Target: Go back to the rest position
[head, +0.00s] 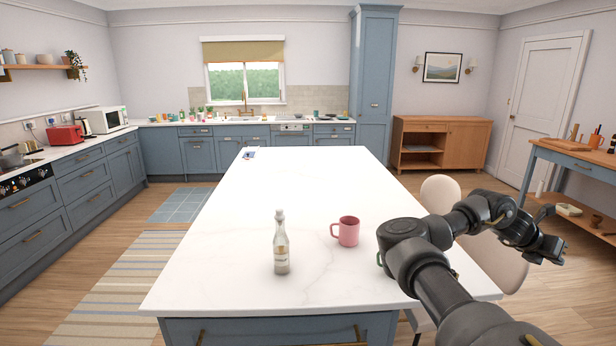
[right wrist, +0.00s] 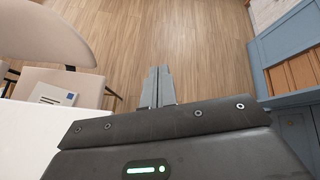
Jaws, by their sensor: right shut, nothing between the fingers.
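My right gripper (head: 549,250) is at the right of the head view, out past the right edge of the white island. In the right wrist view its two fingers (right wrist: 158,88) are together with nothing between them, above the wooden floor. My right arm reaches in from the lower right, over the island's front right corner. My left gripper is not in view.
A clear bottle (head: 281,246) and a pink mug (head: 346,231) stand on the white island (head: 230,250). Pale chairs (head: 440,194) stand at its right side. A blue side table (head: 580,160) with items stands at the far right. Open floor lies between.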

